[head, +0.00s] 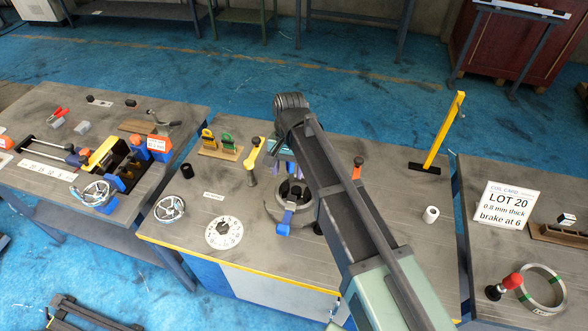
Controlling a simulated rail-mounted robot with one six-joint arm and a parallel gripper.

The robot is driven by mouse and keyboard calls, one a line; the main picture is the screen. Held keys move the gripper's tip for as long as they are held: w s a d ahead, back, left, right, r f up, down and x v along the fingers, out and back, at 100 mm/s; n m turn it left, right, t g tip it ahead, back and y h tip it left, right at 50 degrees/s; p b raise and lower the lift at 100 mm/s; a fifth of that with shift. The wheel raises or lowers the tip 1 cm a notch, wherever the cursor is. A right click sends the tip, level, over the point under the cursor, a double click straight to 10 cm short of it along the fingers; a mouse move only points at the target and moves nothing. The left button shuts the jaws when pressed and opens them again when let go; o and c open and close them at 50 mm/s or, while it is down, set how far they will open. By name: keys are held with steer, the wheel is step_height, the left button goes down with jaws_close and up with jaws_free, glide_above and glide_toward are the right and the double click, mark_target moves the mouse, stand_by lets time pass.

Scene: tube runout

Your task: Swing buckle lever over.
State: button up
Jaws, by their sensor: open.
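On the middle bench stands a round dark grey fixture (305,210) with a ring-shaped opening and dark parts inside it. A blue lever-like piece (285,222) sticks out at its front edge, toward the bench front. I cannot tell for sure whether this is the buckle lever or whether it is latched. My arm reaches over the bench from the lower right and bends down behind its own elbow. My gripper (288,170) is just above and behind the fixture, partly hidden by my arm. It is open, and I see nothing held in it. Its fingertips are unclear.
A white roll (431,214) stands right.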

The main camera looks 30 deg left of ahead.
mark_target(292, 199)
steer(key=f+t+b, duration=0.1)
steer(key=f+b, duration=0.6)
steer(key=d+f+t+y+b, duration=0.1)
steer(key=f+b, duration=0.3)
steer(key=shift+w+t, duration=0.1)
steer(key=shift+t, duration=0.2)
steer(key=shift+r, duration=0.1)
